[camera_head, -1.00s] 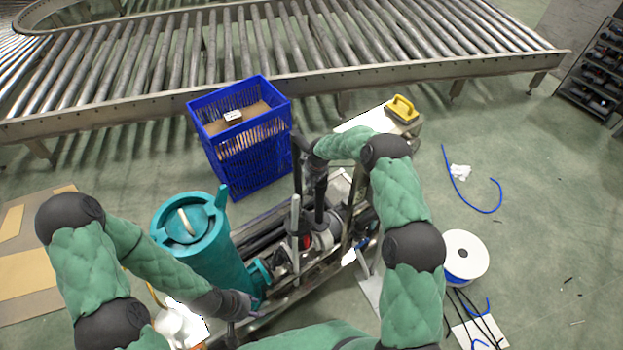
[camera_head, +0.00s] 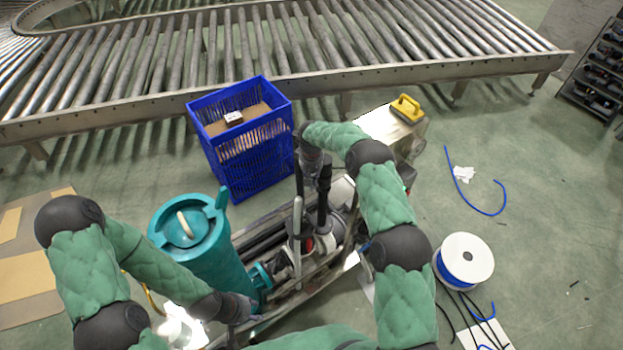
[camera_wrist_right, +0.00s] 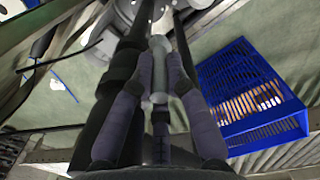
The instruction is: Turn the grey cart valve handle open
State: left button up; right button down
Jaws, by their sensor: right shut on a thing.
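The grey valve handle (camera_head: 297,218) stands as a pale lever on the cart, near the red and white fittings. My right gripper (camera_wrist_right: 160,76) is shut on a grey rod (camera_wrist_right: 158,62), which looks like this handle, between its two purple-grey fingers. In the head view the right gripper (camera_head: 311,172) points down over the cart, and its fingertips are hard to make out against dark parts. The cart (camera_head: 285,300) carries a teal tank (camera_head: 215,255). My left gripper (camera_head: 236,307) is low at the cart's near edge beside the tank; its fingers are unclear.
A black post (camera_head: 323,195) rises close to the handle; dark pipes also run alongside my right fingers. A blue crate (camera_head: 255,165) stands behind the cart. A roller conveyor (camera_head: 300,80) spans the back. A white cable spool (camera_head: 466,260) and loose blue hose lie right.

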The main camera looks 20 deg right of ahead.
jog(key=shift+s+f, duration=0.2)
jog(key=c, duration=1.2)
grip_release()
jog(key=shift+w+r, duration=0.1)
jog(key=shift+w+r, duration=0.1)
jog(key=shift+r, duration=0.45)
notch_tip(320, 180, up, 11)
jog(key=shift+f, duration=0.1)
